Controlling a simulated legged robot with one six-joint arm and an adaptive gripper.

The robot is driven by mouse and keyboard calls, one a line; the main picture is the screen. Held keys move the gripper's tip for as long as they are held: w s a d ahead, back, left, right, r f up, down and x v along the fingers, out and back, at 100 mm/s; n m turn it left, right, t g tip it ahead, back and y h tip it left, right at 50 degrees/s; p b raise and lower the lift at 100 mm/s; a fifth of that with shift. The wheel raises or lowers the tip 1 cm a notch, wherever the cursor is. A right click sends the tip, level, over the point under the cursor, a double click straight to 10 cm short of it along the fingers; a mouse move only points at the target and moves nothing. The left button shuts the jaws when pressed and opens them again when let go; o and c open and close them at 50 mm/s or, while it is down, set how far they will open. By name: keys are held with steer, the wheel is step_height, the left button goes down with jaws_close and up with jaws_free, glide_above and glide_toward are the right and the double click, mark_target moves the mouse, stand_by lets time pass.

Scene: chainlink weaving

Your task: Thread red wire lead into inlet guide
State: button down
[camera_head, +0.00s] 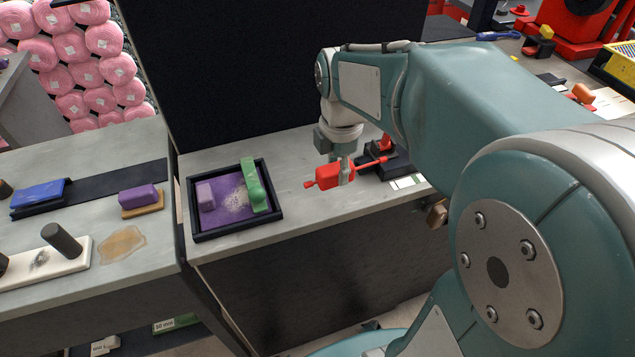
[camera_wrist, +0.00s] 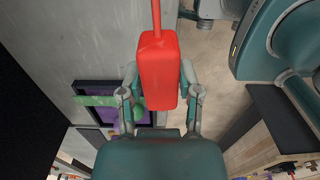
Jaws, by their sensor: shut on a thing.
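My gripper (camera_head: 346,170) is shut on a red block (camera_head: 327,176) and holds it above the grey bench. A thin red rod, which looks like the wire lead (camera_head: 370,163), sticks out of the block to the right in the head view. Its tip is close to a black fixture with a red upright part (camera_head: 386,143), likely the inlet guide; I cannot tell if they touch. In the wrist view my gripper (camera_wrist: 159,82) has a finger on each side of the red block (camera_wrist: 158,65), and the lead (camera_wrist: 157,15) runs out of the top of the picture.
A black-rimmed tray (camera_head: 237,227) with purple and green pieces sits left of my gripper on the bench. A dark upright panel (camera_head: 260,70) stands behind. Bare bench lies between tray and block.

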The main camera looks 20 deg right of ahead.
steer(key=s+d+r, duration=0.5)
steer(key=d, duration=0.3)
steer(key=shift+m, duration=0.4)
steer(key=w+a+f, duration=0.2)
steer(key=w+a, duration=0.2)
steer(key=a, duration=0.1)
steer(key=w+a+f, duration=0.3)
steer(key=w+a, duration=0.1)
steer(key=a, duration=0.2)
steer(key=w+a+f, duration=0.2)
steer(key=w+a, duration=0.2)
steer(key=a, duration=0.2)
steer(key=shift+w+a+f, duration=0.15)
steer(key=shift+w, duration=0.2)
steer(key=shift+d+f, duration=1.25)
steer(key=shift+d, duration=0.2)
steer(key=shift+d+f, duration=1.25)
steer(key=shift+d, duration=0.15)
steer(key=shift+s+f, duration=0.1)
steer(key=shift+f, duration=0.35)
steer(key=shift+d, duration=2.4)
